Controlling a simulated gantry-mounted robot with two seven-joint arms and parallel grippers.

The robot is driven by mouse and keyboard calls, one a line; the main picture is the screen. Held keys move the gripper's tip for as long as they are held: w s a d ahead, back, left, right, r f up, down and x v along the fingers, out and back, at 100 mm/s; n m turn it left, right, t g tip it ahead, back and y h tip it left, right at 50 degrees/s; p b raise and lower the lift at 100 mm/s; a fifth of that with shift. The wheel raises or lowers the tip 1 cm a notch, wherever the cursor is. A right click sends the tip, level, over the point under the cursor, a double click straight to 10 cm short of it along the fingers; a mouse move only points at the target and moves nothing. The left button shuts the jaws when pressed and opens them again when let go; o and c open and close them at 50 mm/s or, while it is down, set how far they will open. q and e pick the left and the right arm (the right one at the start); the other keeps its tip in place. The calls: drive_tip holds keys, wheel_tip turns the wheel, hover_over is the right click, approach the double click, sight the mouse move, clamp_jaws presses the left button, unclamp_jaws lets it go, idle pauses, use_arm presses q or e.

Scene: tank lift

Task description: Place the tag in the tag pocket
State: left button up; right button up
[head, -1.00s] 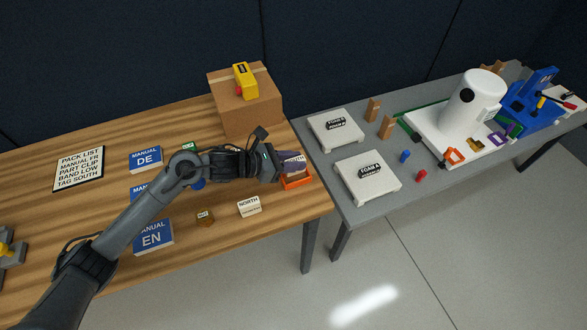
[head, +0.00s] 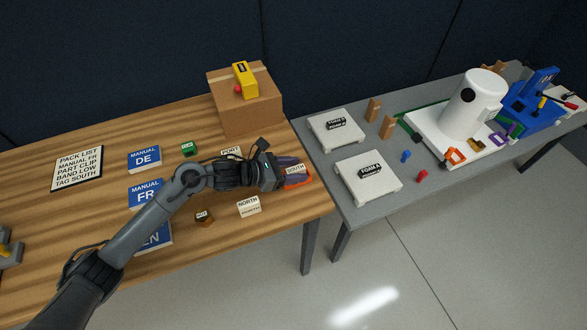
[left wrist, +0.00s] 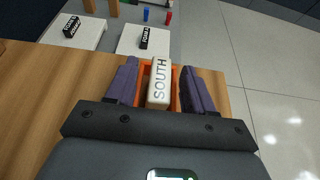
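The white tag marked SOUTH (head: 294,169) lies in the orange tag pocket (head: 297,182) at the right end of the wooden table. In the left wrist view the tag (left wrist: 159,82) is upright in the picture, with orange pocket walls (left wrist: 144,72) on both sides of it. My left gripper (head: 292,168) is at the pocket, its purple fingers (left wrist: 160,78) spread either side of the tag. Gaps show between the fingers and the tag, so it is open. Whether the fingers touch the pocket walls I cannot tell. My right gripper is not in view.
A NORTH tag (head: 248,206) and a PORT tag (head: 231,152) lie nearby on the wooden table. A cardboard box (head: 246,106) with a yellow device (head: 245,80) stands behind. A grey table (head: 333,204) with foam pieces (head: 367,178) adjoins on the right.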

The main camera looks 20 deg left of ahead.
use_arm(q)
drive_tip(key=shift+s+a+r+p, duration=0.1)
drive_tip(key=shift+r+p, duration=0.1)
drive_tip(key=shift+p, duration=0.1)
drive_tip(key=v, duration=1)
drive_tip(key=shift+s+a+p, duration=0.2)
drive_tip(key=shift+a+p, duration=0.05)
drive_tip(key=shift+p, duration=0.1)
drive_tip(key=shift+s+a+r, duration=0.3)
drive_tip(key=shift+s, duration=0.05)
